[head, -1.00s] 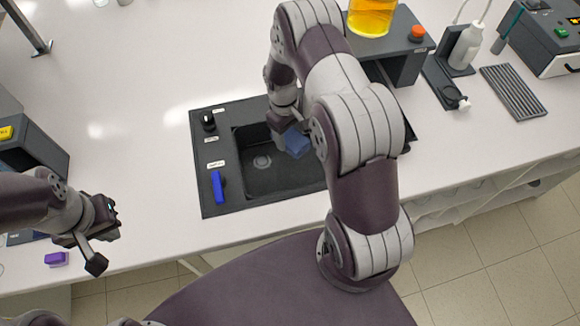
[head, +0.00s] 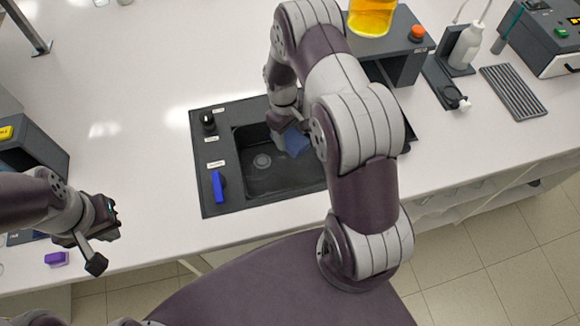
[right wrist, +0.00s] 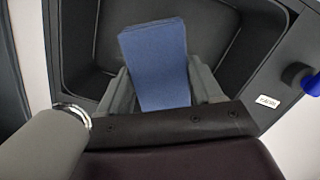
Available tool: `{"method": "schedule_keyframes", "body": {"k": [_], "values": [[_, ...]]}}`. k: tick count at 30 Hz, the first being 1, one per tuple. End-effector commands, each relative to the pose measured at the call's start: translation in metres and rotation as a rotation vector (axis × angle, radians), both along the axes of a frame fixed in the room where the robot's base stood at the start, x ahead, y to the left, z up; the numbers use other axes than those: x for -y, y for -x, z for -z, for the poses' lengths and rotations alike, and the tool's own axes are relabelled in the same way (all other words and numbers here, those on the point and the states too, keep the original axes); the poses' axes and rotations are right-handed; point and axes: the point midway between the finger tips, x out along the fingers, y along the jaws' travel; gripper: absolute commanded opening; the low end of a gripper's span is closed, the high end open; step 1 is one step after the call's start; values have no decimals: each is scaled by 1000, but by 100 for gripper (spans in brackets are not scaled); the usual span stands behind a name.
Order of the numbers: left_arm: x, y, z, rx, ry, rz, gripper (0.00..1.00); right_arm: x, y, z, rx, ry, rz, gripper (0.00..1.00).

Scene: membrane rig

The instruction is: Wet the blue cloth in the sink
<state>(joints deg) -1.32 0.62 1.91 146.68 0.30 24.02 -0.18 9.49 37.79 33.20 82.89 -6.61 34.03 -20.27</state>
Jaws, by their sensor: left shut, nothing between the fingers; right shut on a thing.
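The blue cloth (head: 296,142) is held over the right part of the dark sink (head: 258,188) in the head view. It fills the middle of the right wrist view (right wrist: 158,62), between the two fingers. My right gripper (head: 284,134) is shut on it; my arm hides part of the sink's right side. The sink (right wrist: 225,50) lies beneath the cloth in the right wrist view. I cannot tell if the cloth is wet, and no water stream shows. My left gripper (head: 102,247) is shut and empty, left of the sink, over the counter's front edge.
A blue lever (head: 217,187) and a black knob (head: 208,121) stand on the sink's left rim. A small purple block (head: 56,258) lies near the front edge at left. A beaker of orange liquid (head: 371,16) stands behind my right arm.

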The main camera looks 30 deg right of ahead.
Motion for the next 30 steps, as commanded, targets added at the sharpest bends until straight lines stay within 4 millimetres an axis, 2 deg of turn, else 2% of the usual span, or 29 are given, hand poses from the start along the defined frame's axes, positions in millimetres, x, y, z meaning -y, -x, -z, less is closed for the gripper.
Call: {"method": "schedule_keyframes", "body": {"k": [13, 23, 30], "values": [[0, 0, -2, 0, 0, 0, 0, 0, 0, -2, 0, 0, 0, 41], [0, 0, -33, 0, 0, 0, 0, 0, 0, -41, 0, 0, 0, 41], [0, 0, -31, 0, 0, 0, 0, 0, 0, -40, 0, 0, 0, 41]]}}
